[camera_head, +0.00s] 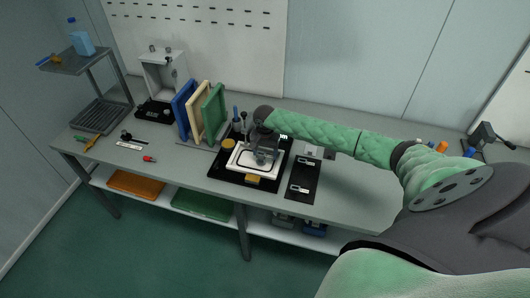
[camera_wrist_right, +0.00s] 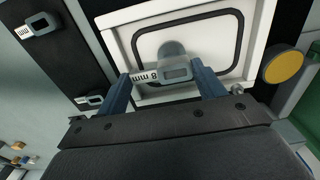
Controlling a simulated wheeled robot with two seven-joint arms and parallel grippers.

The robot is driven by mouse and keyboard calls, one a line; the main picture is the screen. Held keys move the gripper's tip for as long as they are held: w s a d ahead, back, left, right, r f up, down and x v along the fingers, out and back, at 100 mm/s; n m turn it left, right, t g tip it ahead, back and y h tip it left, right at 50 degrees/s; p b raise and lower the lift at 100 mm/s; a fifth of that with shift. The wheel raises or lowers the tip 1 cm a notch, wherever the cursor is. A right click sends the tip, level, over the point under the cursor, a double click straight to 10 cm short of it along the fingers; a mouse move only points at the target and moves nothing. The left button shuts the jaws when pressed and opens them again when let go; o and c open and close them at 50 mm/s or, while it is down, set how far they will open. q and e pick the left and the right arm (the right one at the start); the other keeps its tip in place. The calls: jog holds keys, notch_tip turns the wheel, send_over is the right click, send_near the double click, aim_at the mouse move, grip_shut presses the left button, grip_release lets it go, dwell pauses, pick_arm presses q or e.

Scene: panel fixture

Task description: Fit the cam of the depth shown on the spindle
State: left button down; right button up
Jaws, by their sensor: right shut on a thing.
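My right gripper (camera_head: 262,152) is over the white panel (camera_head: 236,164) in the head view. In the right wrist view its two blue-grey fingers (camera_wrist_right: 163,78) are shut on a grey cam (camera_wrist_right: 177,73). The cam's white label seems to read 8 mm, turned over in this view. A round grey spindle end (camera_wrist_right: 171,48) shows right behind the cam, inside the black outline on the white panel (camera_wrist_right: 118,20). I cannot tell whether cam and spindle touch. Two other labelled cams, one upper (camera_wrist_right: 38,26) and one lower (camera_wrist_right: 88,101), lie on a black mat (camera_wrist_right: 66,60). My left gripper is not in view.
A yellow disc (camera_wrist_right: 284,67) sits beside the panel. Upright blue, cream and green boards (camera_head: 214,112) stand left of the panel. A grey box stand (camera_head: 163,75) and a shelf (camera_head: 75,62) are farther left. The bench's right part is partly hidden by my arm.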

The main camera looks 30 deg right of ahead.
aim_at(265, 154)
jog(key=shift+f, duration=1.45)
jog(key=o, duration=1)
jog(key=shift+c, duration=0.2)
jog(key=shift+o, duration=0.4)
jog(key=shift+w+f, duration=0.1)
jog(key=shift+d, duration=0.1)
